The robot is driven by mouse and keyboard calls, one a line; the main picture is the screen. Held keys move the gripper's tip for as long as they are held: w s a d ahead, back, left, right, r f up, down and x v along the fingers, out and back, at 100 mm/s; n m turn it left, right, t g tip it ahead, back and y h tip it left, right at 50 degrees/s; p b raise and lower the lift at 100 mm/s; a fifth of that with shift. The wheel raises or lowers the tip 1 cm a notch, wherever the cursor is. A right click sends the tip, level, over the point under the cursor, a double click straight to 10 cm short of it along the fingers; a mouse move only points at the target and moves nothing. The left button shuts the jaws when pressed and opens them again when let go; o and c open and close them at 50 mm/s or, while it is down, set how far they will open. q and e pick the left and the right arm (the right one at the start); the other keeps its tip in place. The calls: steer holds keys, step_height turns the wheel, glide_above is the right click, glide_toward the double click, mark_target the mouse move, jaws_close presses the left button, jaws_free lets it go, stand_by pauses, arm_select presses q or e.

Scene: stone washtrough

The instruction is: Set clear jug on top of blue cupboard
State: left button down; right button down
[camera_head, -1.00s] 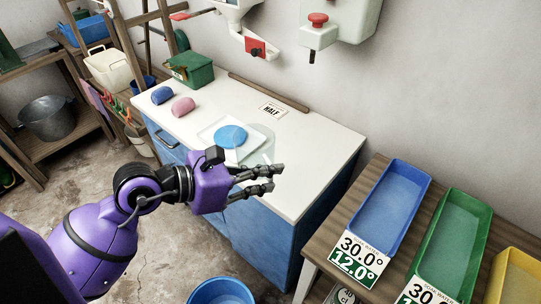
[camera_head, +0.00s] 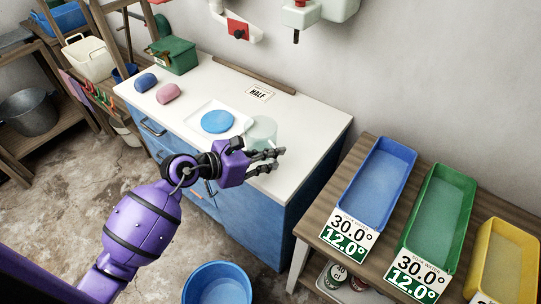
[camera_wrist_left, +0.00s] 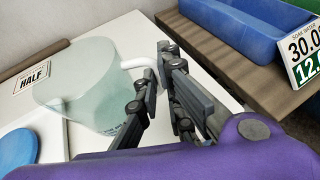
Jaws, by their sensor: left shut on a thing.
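The clear jug (camera_head: 262,131) is a pale see-through vessel over the white top (camera_head: 311,117) of the blue cupboard (camera_head: 262,213). My left gripper (camera_head: 268,160) is at its near right side, with fingers shut on its white handle. In the left wrist view the jug (camera_wrist_left: 82,85) looks upright, and its handle (camera_wrist_left: 140,63) runs between the fingers (camera_wrist_left: 160,95). I cannot tell whether its base touches the top. My right gripper is not in view.
On the cupboard top are a blue disc (camera_head: 217,121) on a white tray (camera_head: 201,108), blue and pink lumps (camera_head: 168,93), a green box (camera_head: 173,55) and a HALF card (camera_head: 260,93). Blue, green and yellow troughs (camera_head: 440,215) stand at right. The top's right end is clear.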

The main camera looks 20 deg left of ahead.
arm_select(q)
steer(key=shift+f, duration=0.1)
steer(key=c, duration=2.3)
jaws_free()
steer(key=shift+f, duration=0.1)
steer(key=o, duration=0.4)
steer(key=shift+r, duration=0.4)
steer(key=b+v, duration=0.1)
steer(key=v, duration=1.1)
steer(key=shift+f, duration=0.2)
